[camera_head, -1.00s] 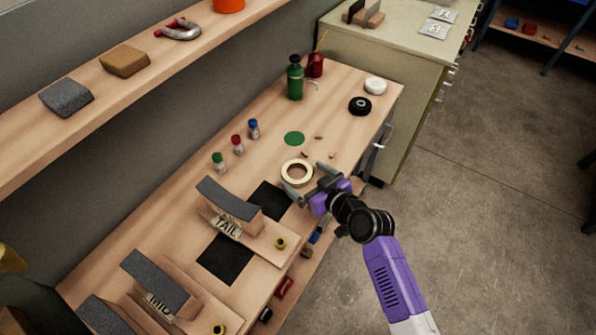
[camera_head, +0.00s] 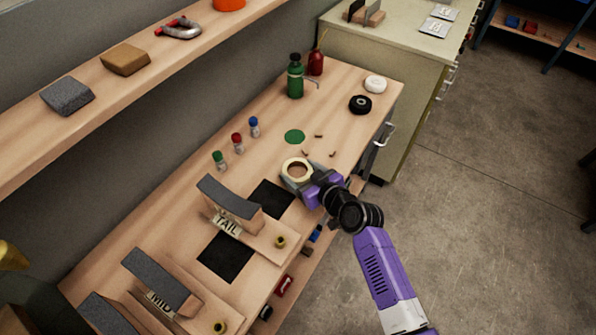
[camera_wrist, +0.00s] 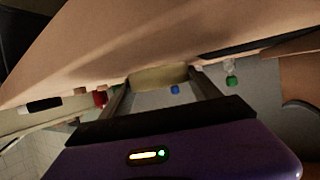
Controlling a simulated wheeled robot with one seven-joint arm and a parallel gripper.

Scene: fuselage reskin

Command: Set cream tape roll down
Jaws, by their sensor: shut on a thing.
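In the wrist view the roll (camera_wrist: 158,77) shows as a cream band between the tips of my gripper (camera_wrist: 160,84). I cannot tell whether the roll touches the bench or hangs slightly above it.
A green disc (camera_head: 294,137) and small brown bits (camera_head: 319,136) lie beyond the roll. A black roll (camera_head: 360,105), a white roll (camera_head: 375,84) and a green bottle (camera_head: 295,77) stand farther back. The TAIL block (camera_head: 229,205) is at the near left.

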